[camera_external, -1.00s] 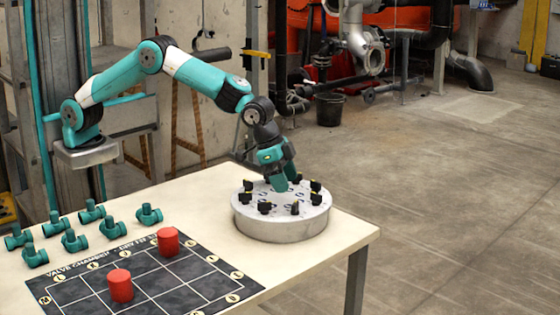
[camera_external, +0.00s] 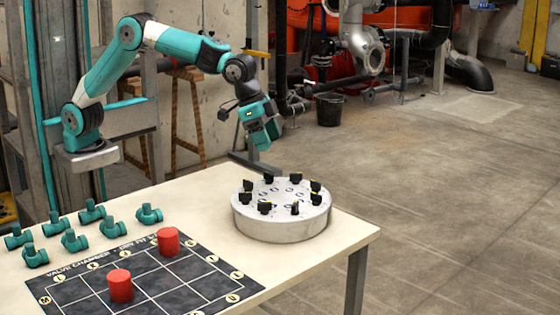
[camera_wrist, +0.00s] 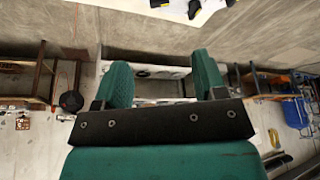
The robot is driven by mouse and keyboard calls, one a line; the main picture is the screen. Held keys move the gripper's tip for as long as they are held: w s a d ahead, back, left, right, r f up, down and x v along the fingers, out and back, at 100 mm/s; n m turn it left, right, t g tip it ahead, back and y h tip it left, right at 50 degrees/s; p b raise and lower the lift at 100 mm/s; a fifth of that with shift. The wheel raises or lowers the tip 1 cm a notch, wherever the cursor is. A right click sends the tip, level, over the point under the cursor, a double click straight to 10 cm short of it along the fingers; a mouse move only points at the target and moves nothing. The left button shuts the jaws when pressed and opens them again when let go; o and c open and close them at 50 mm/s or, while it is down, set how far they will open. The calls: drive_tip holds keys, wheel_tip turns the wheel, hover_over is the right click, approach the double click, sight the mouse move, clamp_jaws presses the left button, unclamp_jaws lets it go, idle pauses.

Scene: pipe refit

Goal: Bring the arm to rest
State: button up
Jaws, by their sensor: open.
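My gripper (camera_external: 266,142) is raised in the air above and a little left of the round grey platform in the external view. It is apart from everything and points down and slightly right. In the wrist view my gripper (camera_wrist: 162,82) shows two teal fingers spread apart with nothing between them. The round platform (camera_external: 282,226) stands on the table and carries a ring of several black knobs (camera_external: 266,207), with blue marks on its top. A sliver of the platform also shows at the top of the wrist view (camera_wrist: 178,10).
The cream table (camera_external: 330,243) holds several teal pipe fittings (camera_external: 75,240) at the left. A dark grid mat (camera_external: 190,285) lies at the front with two red cylinders, one nearer (camera_external: 120,286) and one farther (camera_external: 168,241). The air around my gripper is clear.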

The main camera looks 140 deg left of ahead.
drive_tip(key=s+d+r+g, duration=0.1)
drive_tip(key=s+d+r, duration=0.2)
drive_tip(key=s, duration=0.4)
drive_tip(key=s+d+r, duration=0.2)
drive_tip(key=s+d, duration=0.1)
drive_tip(key=s, duration=0.5)
drive_tip(key=s+d+f+g+y+p, duration=0.1)
drive_tip(key=s+d, duration=0.1)
drive_tip(key=s, duration=0.9)
drive_tip(key=s+d+f+n+g+y, duration=0.1)
drive_tip(key=s+d, duration=0.2)
drive_tip(key=s, duration=0.9)
drive_tip(key=shift+d+g+p, duration=0.25)
drive_tip(key=shift+g+p, duration=0.1)
drive_tip(key=shift+g, duration=0.05)
drive_tip(key=shift+w, duration=0.1)
